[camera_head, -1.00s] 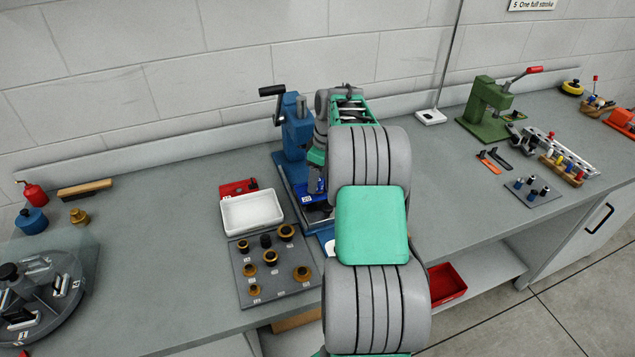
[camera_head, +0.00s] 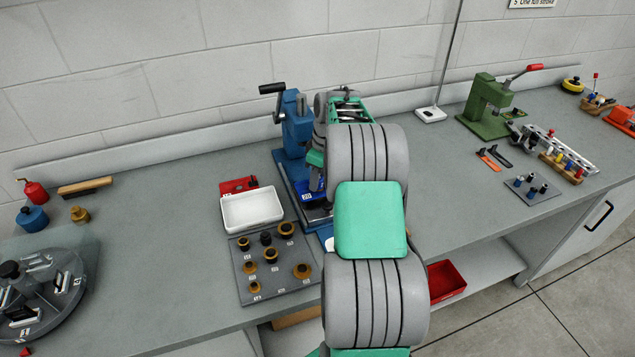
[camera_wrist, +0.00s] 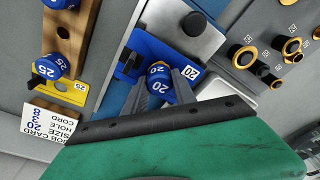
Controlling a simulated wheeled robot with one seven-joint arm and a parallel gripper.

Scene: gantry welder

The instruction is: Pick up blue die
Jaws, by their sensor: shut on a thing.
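The blue die (camera_wrist: 158,72) is a round blue-topped piece marked 20, in the wrist view. It sits at a blue holder plate (camera_wrist: 136,50) with a white label marked 20. My gripper (camera_wrist: 165,92) is shut on this die, with a dark finger on either side of it. Whether the die is clear of the plate cannot be told. In the head view, my arm hides the die and most of the gripper at the blue press (camera_head: 297,130).
A grey plate (camera_head: 252,292) with several brass-coloured rings and a white tray (camera_head: 251,226) lie left of the press. A green press (camera_head: 487,105) stands right.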

